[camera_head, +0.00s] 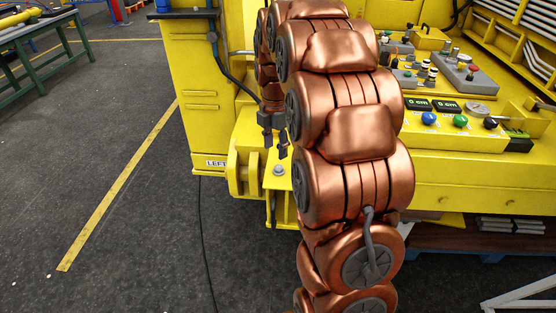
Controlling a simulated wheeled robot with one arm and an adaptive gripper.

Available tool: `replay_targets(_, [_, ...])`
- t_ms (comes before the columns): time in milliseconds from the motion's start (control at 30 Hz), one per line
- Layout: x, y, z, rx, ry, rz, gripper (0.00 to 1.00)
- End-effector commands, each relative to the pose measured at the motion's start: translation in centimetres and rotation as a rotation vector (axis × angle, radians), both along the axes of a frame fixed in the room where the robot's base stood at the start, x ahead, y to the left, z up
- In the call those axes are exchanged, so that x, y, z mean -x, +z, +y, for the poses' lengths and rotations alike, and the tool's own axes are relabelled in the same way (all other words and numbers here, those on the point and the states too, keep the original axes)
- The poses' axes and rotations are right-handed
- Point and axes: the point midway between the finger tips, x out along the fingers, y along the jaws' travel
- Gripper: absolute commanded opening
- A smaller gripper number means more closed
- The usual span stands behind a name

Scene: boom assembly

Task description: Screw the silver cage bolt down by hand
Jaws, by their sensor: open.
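A small silver bolt (279,170) shows on a yellow ledge (250,183) at the front left corner of the yellow machine, just left of my copper arm. It is likely the cage bolt. It seems to stand upright, but how far in it sits cannot be told. My gripper (276,150) is dark grey, points down and hangs slightly above the bolt in the picture. Its two fingers are apart with nothing between them. Gripper and bolt look separate, though the exact gap is unclear. My arm hides part of the machine behind and to the right.
The yellow machine (195,100) fills the middle and right. Its control panel (450,125) carries coloured knobs and displays. A black cable (225,62) hangs near my gripper. A green workbench (45,60) stands far left. The dark floor (90,150) at left is open.

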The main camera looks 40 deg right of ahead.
Motion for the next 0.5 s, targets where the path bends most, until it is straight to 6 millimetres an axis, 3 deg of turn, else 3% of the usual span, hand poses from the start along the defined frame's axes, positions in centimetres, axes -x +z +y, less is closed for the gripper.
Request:
replay_targets(267, [-1.0,-0.8,-1.5,0.002,0.081,-0.004,0.50])
replay_targets(500, [-0.8,-3.6,-1.5,0.001,0.080,-0.001,0.50])
